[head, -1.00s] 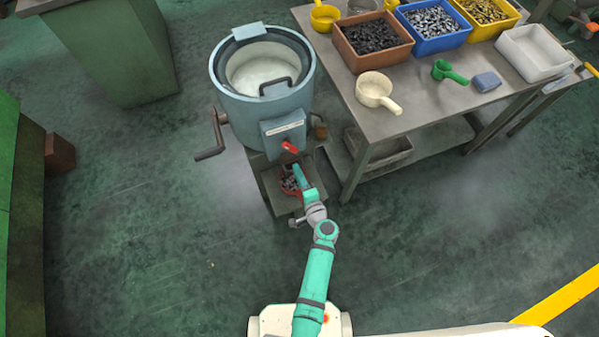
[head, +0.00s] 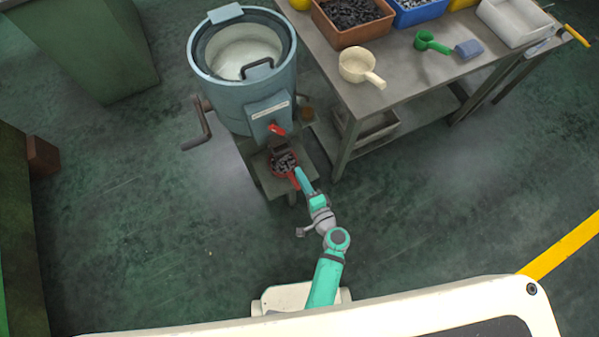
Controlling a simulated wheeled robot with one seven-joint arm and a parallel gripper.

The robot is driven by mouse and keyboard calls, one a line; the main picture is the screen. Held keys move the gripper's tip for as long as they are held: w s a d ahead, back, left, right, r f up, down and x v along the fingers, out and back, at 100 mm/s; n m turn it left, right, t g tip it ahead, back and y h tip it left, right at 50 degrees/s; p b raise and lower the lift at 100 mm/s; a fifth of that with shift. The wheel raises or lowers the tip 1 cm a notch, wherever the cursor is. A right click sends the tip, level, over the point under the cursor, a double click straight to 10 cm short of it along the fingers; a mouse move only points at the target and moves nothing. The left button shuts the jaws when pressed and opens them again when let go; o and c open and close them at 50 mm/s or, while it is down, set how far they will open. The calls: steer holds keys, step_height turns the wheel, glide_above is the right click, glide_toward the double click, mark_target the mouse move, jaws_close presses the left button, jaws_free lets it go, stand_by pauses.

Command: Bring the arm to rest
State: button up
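My arm reaches up from my base at the bottom of the head view, with its teal links bent at the elbow. My gripper (head: 299,174) is at the arm's far end, close to a red container (head: 292,175) holding dark metal pieces. The fingers are too small and too hidden to show whether they are open or shut. I cannot tell whether the gripper touches the container's rim. The container sits on a low stand under the spout of a blue-grey drum machine (head: 225,95).
A crank handle (head: 198,128) sticks out left of the drum. Floor left of the arm is clear.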

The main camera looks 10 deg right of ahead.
steer(key=shift+w+a, duration=0.1)
stand_by(0.3)
steer(key=s+a+n+g+h, duration=0.25)
steer(key=s+n+h, duration=0.2)
steer(key=s, duration=1.15)
steer(key=s+a+r+n+t, duration=0.1)
steer(key=s+r+n, duration=0.3)
steer(key=r, duration=0.7)
steer(key=s+a+r+n+t, duration=0.2)
steer(key=s+r+n, duration=0.2)
steer(key=r, duration=0.7)
steer(key=shift+s+r+n, duration=0.15)
steer(key=shift+r+n, duration=0.2)
steer(key=shift+n, duration=0.7)
steer(key=shift+s+a, duration=0.1)
steer(key=shift+a, duration=0.05)
